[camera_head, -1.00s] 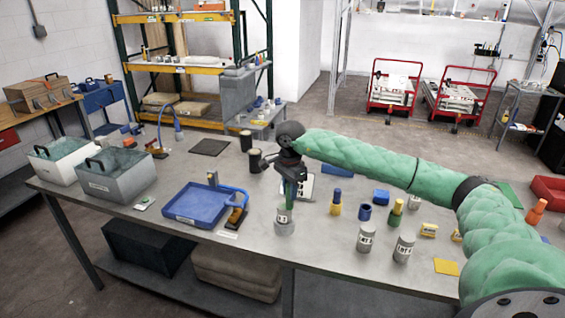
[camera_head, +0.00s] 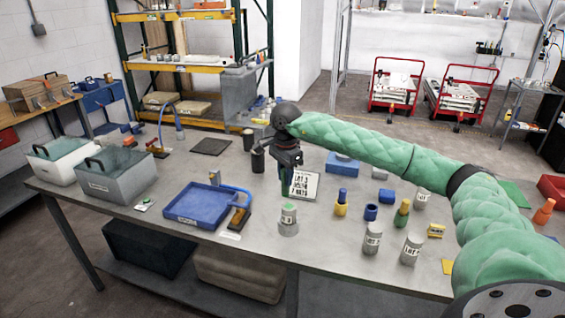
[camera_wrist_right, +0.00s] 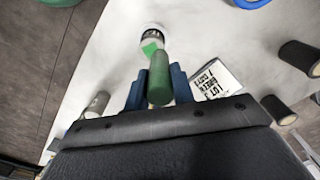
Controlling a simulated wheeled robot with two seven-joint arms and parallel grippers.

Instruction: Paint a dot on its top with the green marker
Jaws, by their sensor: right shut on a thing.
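My right gripper (camera_head: 287,170) is shut on a green marker (camera_head: 285,187), held tip down above the table. In the wrist view the green marker (camera_wrist_right: 160,78) stands between the blue fingers (camera_wrist_right: 157,92). In the wrist view the can (camera_wrist_right: 153,34) also has a green patch (camera_wrist_right: 150,48) on top. The marker looks apart from the can. My left gripper is out of view.
A lettered sign (camera_head: 306,186) stands just right of the gripper. A blue tray (camera_head: 196,208) lies left of the can, and dark cylinders (camera_head: 257,161) stand behind.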

